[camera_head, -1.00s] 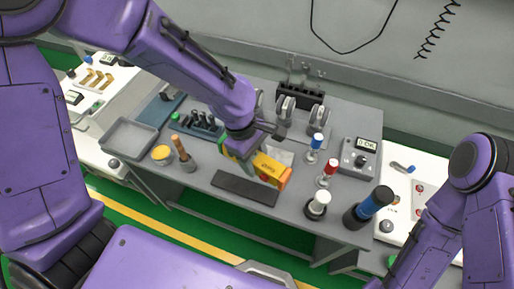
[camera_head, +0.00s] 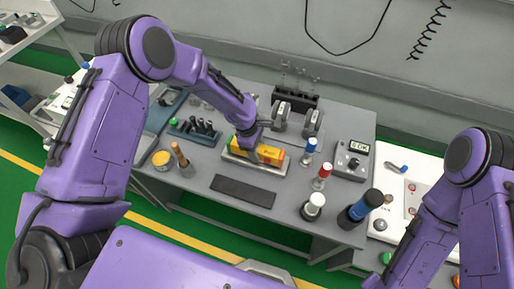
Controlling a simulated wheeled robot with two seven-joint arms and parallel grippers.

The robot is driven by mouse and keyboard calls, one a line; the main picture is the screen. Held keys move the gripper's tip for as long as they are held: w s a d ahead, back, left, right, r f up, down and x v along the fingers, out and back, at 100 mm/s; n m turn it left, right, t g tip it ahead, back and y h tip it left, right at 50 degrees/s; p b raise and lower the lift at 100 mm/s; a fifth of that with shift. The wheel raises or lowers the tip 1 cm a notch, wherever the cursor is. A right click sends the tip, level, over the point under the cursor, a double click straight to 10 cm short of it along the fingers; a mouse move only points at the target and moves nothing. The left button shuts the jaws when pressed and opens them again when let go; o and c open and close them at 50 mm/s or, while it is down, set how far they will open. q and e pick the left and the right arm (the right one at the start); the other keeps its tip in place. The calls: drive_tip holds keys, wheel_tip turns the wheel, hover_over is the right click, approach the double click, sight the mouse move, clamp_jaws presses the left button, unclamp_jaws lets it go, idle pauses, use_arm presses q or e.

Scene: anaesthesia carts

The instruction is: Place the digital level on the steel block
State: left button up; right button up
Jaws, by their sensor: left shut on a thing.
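The digital level (camera_head: 270,154) is a yellow and orange bar in the middle of the table. My left gripper (camera_head: 247,145) is shut on it from above, near its left end. The steel block (camera_head: 271,170) is a pale, flat piece directly under the level, and its front edge and ends show. The level lies along the block and looks to be on it or just over it; I cannot tell whether they touch. My right arm shows at the right edge, but its gripper is out of view.
A dark mat (camera_head: 243,191) lies empty in front of the block. Red (camera_head: 322,176), blue (camera_head: 309,150) and white (camera_head: 314,206) capped pieces stand to the right, with a blue-black cylinder (camera_head: 361,208). A yellow tin (camera_head: 161,160) and a wooden-handled tool (camera_head: 181,157) stand left.

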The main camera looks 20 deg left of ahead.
use_arm(q)
drive_tip(key=shift+f, duration=0.2)
drive_tip(key=shift+f, duration=0.15)
drive_tip(key=o, duration=1.2)
drive_tip(key=shift+o, duration=0.2)
drive_tip(key=b+v, duration=0.2)
drive_tip(key=v, duration=1)
